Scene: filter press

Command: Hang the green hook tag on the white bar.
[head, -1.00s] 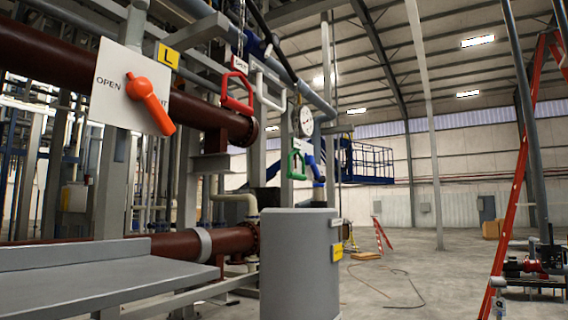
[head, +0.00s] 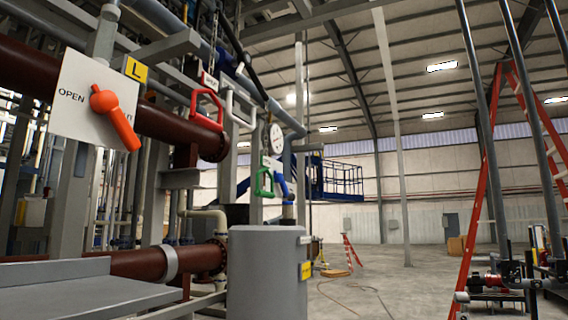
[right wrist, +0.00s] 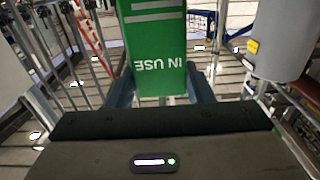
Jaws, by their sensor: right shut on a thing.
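The green hook tag (right wrist: 158,45), with white "IN USE" lettering upside down, fills the upper middle of the right wrist view. My right gripper (right wrist: 160,88) is shut on it, one blue-grey finger at each side. The tag's hook end is out of the picture. The white bar (head: 228,110), a bent handle, is in the head view just right of a red bar (head: 205,104), below a sloping blue-grey pipe. I see nothing hanging on the white bar. My grippers and the held tag do not show in the head view.
A green bar (head: 264,180) and a blue bar (head: 282,187) sit lower right. An OPEN plate with an orange handle (head: 116,116) is at left. A grey shelf (head: 80,292) and grey drum (head: 267,278) stand in front.

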